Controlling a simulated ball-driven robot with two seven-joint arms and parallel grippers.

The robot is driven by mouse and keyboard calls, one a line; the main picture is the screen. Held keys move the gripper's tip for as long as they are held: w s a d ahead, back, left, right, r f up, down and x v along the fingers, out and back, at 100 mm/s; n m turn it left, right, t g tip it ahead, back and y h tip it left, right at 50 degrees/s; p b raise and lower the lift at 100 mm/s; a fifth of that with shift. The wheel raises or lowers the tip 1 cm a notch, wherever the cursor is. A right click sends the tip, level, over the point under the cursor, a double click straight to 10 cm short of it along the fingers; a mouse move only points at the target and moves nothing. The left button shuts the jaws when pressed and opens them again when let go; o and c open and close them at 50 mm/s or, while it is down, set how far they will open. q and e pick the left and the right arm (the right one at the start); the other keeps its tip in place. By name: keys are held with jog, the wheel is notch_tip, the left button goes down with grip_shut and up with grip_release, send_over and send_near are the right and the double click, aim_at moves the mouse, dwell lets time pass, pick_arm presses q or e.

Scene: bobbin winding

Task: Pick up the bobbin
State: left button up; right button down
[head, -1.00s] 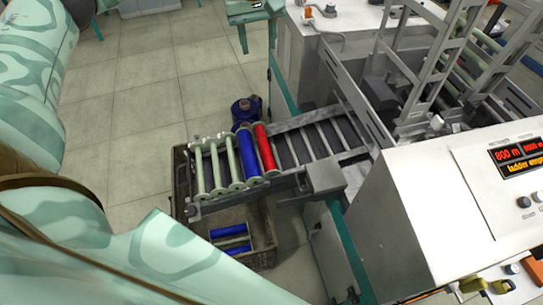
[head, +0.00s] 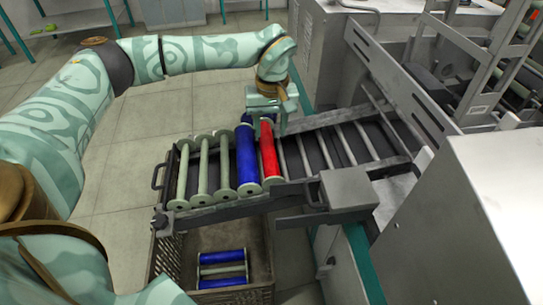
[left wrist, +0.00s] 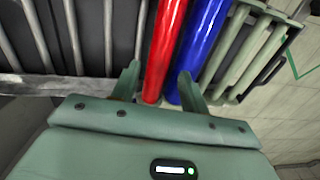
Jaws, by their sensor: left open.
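A red bobbin (head: 268,152) lies on the sloping rack (head: 318,186), at the right end of a row, beside a blue bobbin (head: 247,160). Several pale green bare bobbins (head: 203,170) lie left of the blue one. My left gripper (head: 264,118) is open over the far ends of the red and blue bobbins. In the left wrist view, its two fingers (left wrist: 159,78) are spread, with the red bobbin (left wrist: 166,45) and part of the blue bobbin (left wrist: 200,40) between them. Whether the fingers touch either bobbin is unclear. My right gripper is not in view.
A dark crate (head: 172,258) under the rack holds blue and pale bobbins (head: 222,266). Empty rack slats (head: 345,146) lie right of the red bobbin. Grey machine housing (head: 470,215) stands at right. The floor (head: 115,150) at left is clear.

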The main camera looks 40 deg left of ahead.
aim_at(268, 146)
pick_arm(q)
notch_tip(268, 146, down, 4)
jog(key=shift+a+r+b, duration=0.1)
jog(key=shift+a+b, duration=0.05)
jog(key=shift+b, duration=0.45)
jog(key=f+b, duration=0.2)
jog(key=f, duration=0.2)
jog(key=shift+w+a+f+b, duration=0.15)
jog(key=shift+a+b, duration=0.2)
jog(key=shift+b, duration=0.05)
jog(key=shift+f, duration=0.3)
jog(key=shift+r, duration=0.2)
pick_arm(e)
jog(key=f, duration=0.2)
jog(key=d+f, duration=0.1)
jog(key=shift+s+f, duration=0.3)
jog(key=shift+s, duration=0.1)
pick_arm(q)
jog(key=c, duration=0.7)
